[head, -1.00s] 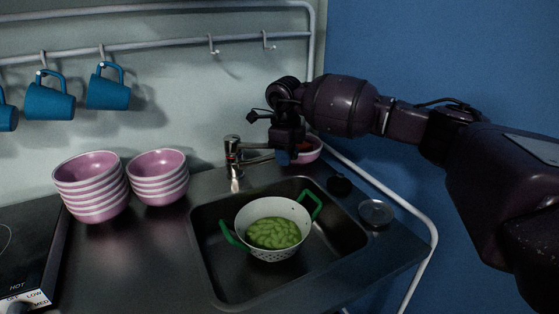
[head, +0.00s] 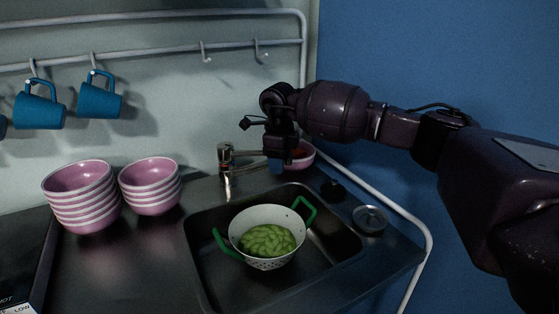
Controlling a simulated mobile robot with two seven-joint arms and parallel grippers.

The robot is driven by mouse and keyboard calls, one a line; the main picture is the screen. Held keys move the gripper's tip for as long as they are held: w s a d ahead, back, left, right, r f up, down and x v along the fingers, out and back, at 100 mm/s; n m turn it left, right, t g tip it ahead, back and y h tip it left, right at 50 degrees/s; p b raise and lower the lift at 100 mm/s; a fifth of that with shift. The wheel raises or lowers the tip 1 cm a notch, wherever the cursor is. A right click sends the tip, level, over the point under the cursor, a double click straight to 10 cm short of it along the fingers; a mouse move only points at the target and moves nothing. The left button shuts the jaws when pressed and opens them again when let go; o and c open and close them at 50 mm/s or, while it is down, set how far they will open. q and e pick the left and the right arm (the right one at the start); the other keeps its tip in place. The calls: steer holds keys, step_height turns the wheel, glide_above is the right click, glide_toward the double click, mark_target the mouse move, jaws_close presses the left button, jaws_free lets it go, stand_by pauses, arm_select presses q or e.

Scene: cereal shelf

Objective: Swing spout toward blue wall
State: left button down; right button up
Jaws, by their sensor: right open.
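The metal faucet (head: 225,172) stands behind the sink, with its spout (head: 250,154) pointing right toward the blue wall (head: 430,60). My right gripper (head: 278,162) is at the tip end of the spout, its fingers pointing down. It is open; the dark fingers hide the spout's end, and I cannot tell whether they touch it. My left gripper is not in view.
A white colander (head: 266,234) with green handles and green pods sits in the sink (head: 205,262). A pink bowl (head: 302,156) stands just behind my right gripper. Stacked pink bowls (head: 150,186) are at left. Blue mugs (head: 100,98) hang from the rail.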

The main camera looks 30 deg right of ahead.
steer(key=r, duration=0.7)
steer(key=r+p, duration=0.1)
steer(key=r, duration=0.2)
steer(key=shift+s+a+r, duration=0.25)
steer(key=shift+r, duration=0.15)
